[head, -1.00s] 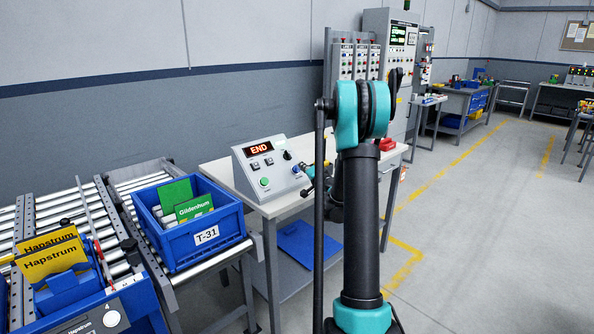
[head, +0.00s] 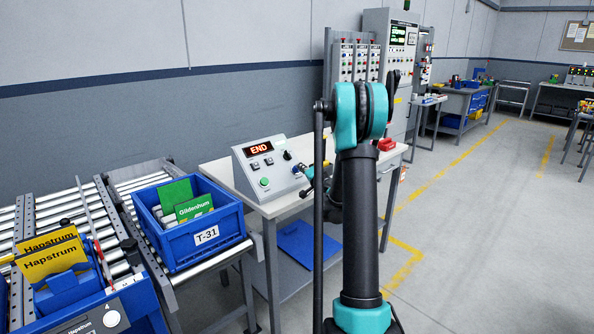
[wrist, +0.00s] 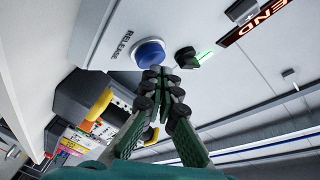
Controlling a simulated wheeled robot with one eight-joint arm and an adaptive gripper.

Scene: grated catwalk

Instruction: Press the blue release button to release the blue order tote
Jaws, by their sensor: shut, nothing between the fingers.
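The blue release button (wrist: 148,54) is a round button beside the word RELEASE on the grey control box in the wrist view. My gripper (wrist: 160,76) is shut and empty. Its fingertips overlap the button's lower edge in that view; I cannot tell whether they touch it. In the head view my arm hides most of the gripper, and the button is not clear there. The blue tote (head: 210,253), labelled T-31, stands on the roller conveyor at left with green Gildenhum packs in it.
The control box (head: 243,176) sits on a white table and its display reads END. A black knob (wrist: 187,57) is right beside the blue button. The box also has a green button (head: 264,182). Another blue tote (head: 150,311) with yellow Hapstrum packs stands at lower left.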

